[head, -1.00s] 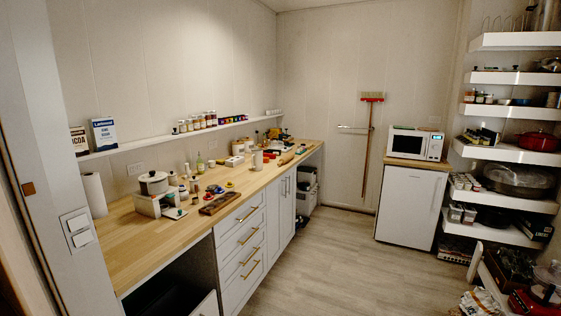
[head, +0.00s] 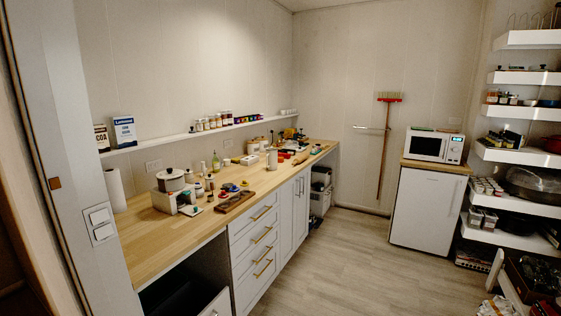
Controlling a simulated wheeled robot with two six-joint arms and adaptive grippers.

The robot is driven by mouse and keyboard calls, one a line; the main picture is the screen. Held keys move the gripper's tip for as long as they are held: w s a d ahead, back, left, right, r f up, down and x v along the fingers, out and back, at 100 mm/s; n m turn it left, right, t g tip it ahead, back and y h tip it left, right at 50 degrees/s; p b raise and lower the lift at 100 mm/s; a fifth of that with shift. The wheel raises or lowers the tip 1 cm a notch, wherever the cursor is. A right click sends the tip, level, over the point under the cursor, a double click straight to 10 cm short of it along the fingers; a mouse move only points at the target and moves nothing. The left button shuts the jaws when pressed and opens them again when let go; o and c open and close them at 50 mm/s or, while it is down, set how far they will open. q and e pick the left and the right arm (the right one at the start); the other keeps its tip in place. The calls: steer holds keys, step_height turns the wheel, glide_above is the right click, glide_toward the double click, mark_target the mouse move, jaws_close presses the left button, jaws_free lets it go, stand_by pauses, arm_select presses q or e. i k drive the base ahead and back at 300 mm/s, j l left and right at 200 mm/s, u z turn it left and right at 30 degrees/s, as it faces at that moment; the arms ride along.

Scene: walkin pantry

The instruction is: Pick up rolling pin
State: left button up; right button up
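A small tan, elongated thing (head: 301,160) lies toward the far part of the wooden counter (head: 150,232), right of a pale cylindrical container (head: 272,159). It looks like the rolling pin, but it is too small to be sure. It lies among several small items along the counter. Neither of my grippers shows in the head view.
The counter runs along the left wall above white drawers (head: 258,250). A light switch panel (head: 100,222) is on the near left wall. A microwave (head: 434,146) stands on a white cabinet at the back. Loaded shelves line the right. The floor (head: 345,255) between is clear.

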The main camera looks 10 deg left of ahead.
mark_target(300, 158)
steer(key=i+l+z, duration=0.35)
steer(key=i, duration=0.85)
steer(key=i+z, duration=0.35)
steer(key=i, duration=0.8)
steer(key=i+u, duration=0.15)
steer(key=i, duration=0.35)
steer(key=i+u, duration=0.2)
steer(key=i, duration=0.3)
steer(key=i+u, duration=0.15)
steer(key=i, duration=0.3)
steer(key=i+l+u, duration=0.2)
steer(key=i, duration=0.3)
steer(key=i+l+u, duration=0.15)
steer(key=i, duration=0.35)
steer(key=i+l+u, duration=0.2)
steer(key=i, duration=0.25)
steer(key=l, duration=0.1)
